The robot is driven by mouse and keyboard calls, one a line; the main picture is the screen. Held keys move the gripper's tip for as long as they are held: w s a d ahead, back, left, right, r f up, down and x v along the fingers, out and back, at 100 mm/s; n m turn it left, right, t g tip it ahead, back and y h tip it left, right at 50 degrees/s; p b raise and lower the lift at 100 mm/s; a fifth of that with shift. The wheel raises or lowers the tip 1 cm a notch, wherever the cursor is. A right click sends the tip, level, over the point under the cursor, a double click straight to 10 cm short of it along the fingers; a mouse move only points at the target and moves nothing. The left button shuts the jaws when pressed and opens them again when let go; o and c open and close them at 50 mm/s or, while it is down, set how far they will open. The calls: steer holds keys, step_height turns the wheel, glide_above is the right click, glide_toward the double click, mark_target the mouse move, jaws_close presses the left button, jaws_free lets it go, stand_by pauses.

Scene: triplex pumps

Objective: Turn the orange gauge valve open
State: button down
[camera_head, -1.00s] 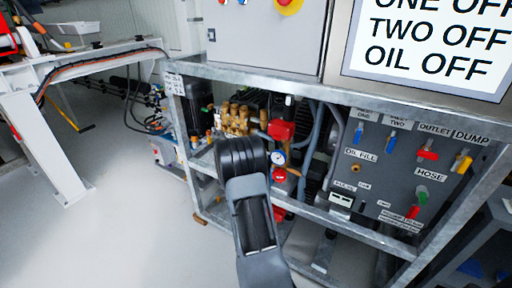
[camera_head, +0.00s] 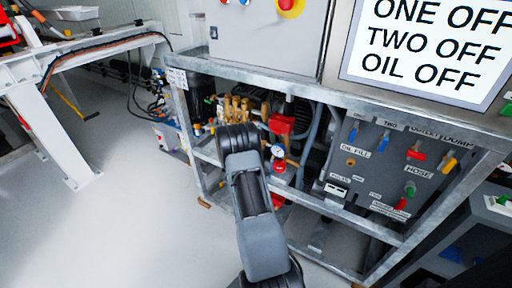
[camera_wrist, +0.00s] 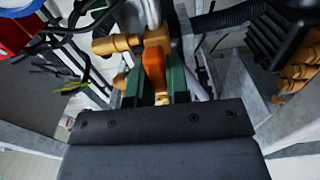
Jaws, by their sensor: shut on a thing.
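The orange gauge valve (camera_wrist: 154,68) shows in the wrist view as an upright orange handle below a brass pipe fitting (camera_wrist: 120,43). My gripper (camera_wrist: 155,84) has green fingers on both sides of the handle, shut on it. The handle's lower end is hidden near the dark gripper body. In the head view my arm reaches into the pump frame and hides the gripper and the orange valve. A round white pressure gauge (camera_head: 278,151) is just right of my wrist there.
Brass pump fittings (camera_head: 240,108) are behind my wrist. A galvanized frame (camera_head: 300,92) surrounds the pump, its top rail above my arm. A grey panel with colored valves (camera_head: 385,165) stands at the right. The floor (camera_head: 130,215) at left is open.

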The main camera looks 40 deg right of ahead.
steer(key=shift+n, duration=0.3)
stand_by(0.4)
steer(key=c, duration=1.1)
jaws_free()
steer(key=p+v, duration=0.1)
steer(key=v, duration=1.3)
steer(key=shift+w+d, duration=0.1)
